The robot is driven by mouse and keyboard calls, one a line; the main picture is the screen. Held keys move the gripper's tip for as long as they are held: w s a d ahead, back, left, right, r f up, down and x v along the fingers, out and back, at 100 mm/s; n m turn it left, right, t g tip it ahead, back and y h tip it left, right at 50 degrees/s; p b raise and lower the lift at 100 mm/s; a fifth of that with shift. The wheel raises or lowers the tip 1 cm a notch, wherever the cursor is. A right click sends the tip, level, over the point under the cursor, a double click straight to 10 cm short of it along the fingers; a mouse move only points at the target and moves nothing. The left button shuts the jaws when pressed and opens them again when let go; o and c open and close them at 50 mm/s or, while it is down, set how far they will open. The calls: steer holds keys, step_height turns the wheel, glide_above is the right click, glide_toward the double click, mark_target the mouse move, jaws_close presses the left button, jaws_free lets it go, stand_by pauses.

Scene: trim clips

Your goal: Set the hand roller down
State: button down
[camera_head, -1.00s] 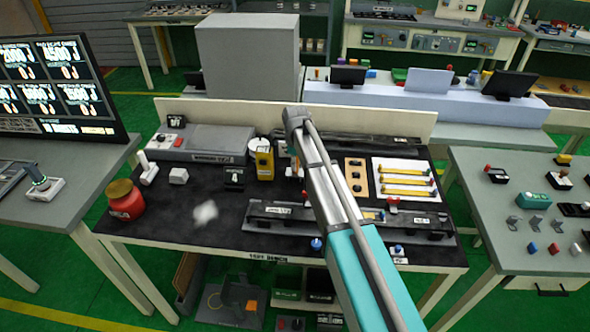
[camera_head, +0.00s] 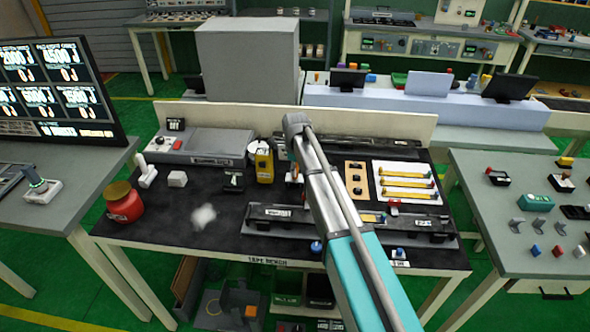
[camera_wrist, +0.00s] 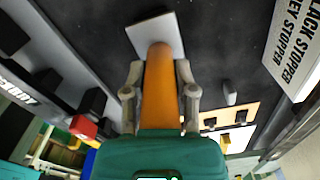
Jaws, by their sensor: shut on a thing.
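My gripper (camera_wrist: 159,80) is shut on the orange handle of the hand roller (camera_wrist: 160,88) in the wrist view, one finger on each side. A pale square piece (camera_wrist: 155,36) shows at the handle's far end over the dark bench top. I cannot tell whether it is part of the roller or lies under it, or whether the roller touches the bench. In the head view my arm hides most of the gripper and roller. A small orange patch shows just left of the arm, over the middle of the bench (camera_head: 150,222).
A dark rail fixture (camera_head: 345,222) runs along the bench front. A yellow box (camera_head: 264,166), a tan panel (camera_head: 356,180) and a white board with yellow strips (camera_head: 407,183) stand around the middle. A red jar (camera_head: 124,204) is at the left. Bare bench lies front left.

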steer(key=shift+s+f, duration=0.15)
steer(key=shift+s, duration=0.1)
steer(key=shift+c, duration=2.1)
jaws_free()
steer(key=shift+s, duration=0.1)
steer(key=shift+w+r+p, duration=0.3)
steer(key=shift+r+p, duration=0.05)
steer(key=shift+p, duration=0.15)
steer(key=shift+r+p, duration=0.3)
steer(key=shift+p, duration=0.05)
step_height(320, 180, up, 12)
steer(key=p, duration=1.1)
steer(key=shift+f, duration=0.2)
